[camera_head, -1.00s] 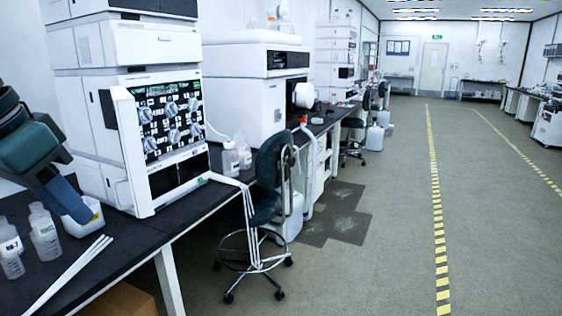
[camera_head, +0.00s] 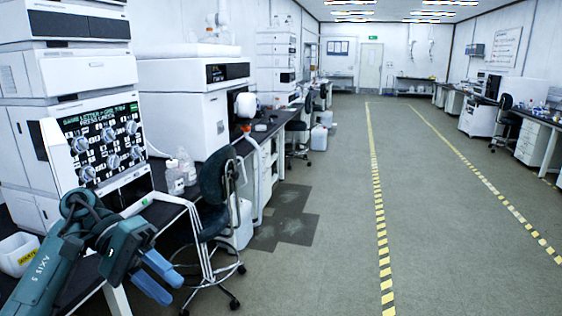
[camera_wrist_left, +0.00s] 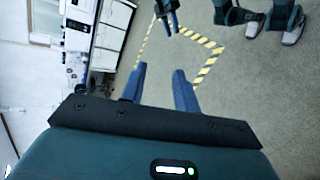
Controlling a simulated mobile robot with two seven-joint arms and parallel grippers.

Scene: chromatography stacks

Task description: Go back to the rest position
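My left arm comes in at the lower left of the head view. Its left gripper (camera_head: 160,282) has blue fingers with a gap between them, held over the floor beside the bench front. In the left wrist view the same gripper (camera_wrist_left: 158,82) has its two fingers apart, with only floor showing between them. Blue fingers at the top edge of that view, seemingly my right gripper (camera_wrist_left: 167,18), are partly cut off; their opening is unclear. My right gripper does not show in the head view.
The bench with the white chromatography stack (camera_head: 70,70) runs along the left. A white tub (camera_head: 18,255) sits beside my arm. A dark chair (camera_head: 215,180) stands close to the right of my gripper. Open floor with yellow-black tape (camera_head: 380,220) lies to the right.

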